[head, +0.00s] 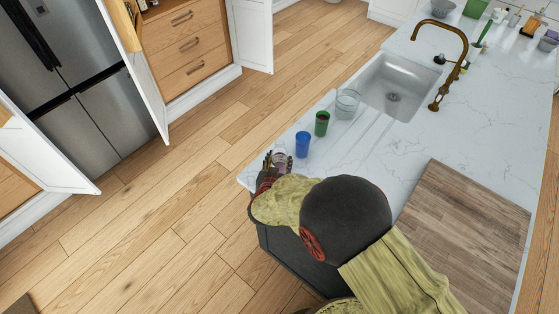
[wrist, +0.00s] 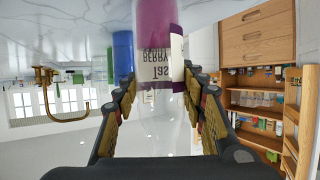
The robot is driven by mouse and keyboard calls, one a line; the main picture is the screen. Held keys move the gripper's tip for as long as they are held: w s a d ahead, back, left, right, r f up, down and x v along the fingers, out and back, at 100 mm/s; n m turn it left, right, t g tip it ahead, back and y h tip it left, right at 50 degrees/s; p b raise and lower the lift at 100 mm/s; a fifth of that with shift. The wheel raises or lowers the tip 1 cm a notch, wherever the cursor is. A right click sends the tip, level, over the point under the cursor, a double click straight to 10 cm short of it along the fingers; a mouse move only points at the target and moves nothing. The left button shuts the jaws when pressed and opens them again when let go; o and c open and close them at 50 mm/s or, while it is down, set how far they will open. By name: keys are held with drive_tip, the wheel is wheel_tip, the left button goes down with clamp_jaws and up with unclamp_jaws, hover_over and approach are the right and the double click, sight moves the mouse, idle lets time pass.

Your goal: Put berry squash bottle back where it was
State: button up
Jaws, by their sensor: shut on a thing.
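The berry squash bottle (wrist: 156,42) is pink-purple with a white label and shows upside down in the wrist view, between my finger pads. My gripper (wrist: 158,85) is shut on it. In the head view the bottle (head: 280,158) is a small purple shape at the counter's near left corner, partly hidden by my gripper (head: 271,163). I cannot tell whether its base touches the counter.
A blue cup (head: 302,144), a green cup (head: 321,123) and a clear container (head: 347,103) stand on the white counter (head: 400,145), near the sink (head: 394,87). Open white cabinet doors (head: 130,70) stand across the wooden floor (head: 190,180). The wrist view shows stocked shelves (wrist: 255,98).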

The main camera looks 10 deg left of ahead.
drive_tip(key=shift+f, duration=0.15)
drive_tip(key=o, duration=1.4)
drive_tip(key=shift+o, duration=0.2)
drive_tip(key=shift+s+r, duration=0.15)
drive_tip(key=shift+r, duration=0.1)
drive_tip(key=p+v, duration=0.1)
drive_tip(key=v, duration=1)
drive_tip(key=shift+s, duration=0.35)
drive_tip(key=shift+r, duration=0.1)
